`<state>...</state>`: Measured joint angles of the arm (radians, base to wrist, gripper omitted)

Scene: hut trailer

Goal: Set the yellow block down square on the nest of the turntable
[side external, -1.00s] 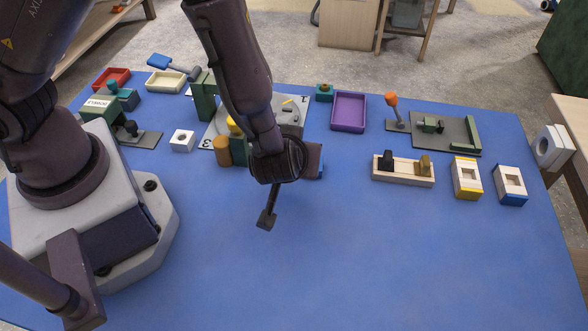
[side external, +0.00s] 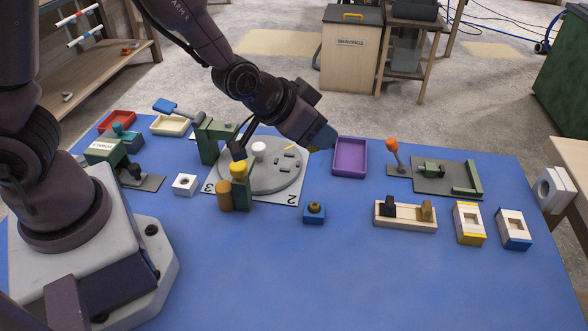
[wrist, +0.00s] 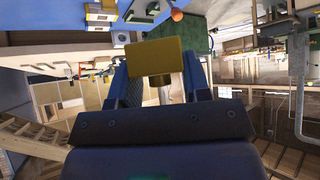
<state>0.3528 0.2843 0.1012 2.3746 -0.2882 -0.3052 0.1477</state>
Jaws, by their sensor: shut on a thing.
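My gripper (side external: 322,138) is tilted sideways above the right edge of the turntable. In the wrist view my gripper (wrist: 163,82) is shut on the yellow block (wrist: 166,60), whose flat face shows between the fingers.
A green post with a yellow top (side external: 240,190) and a brown cylinder (side external: 224,196) stand at the turntable's front edge. A green bracket (side external: 208,143) stands behind left. The front of the blue mat is clear.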

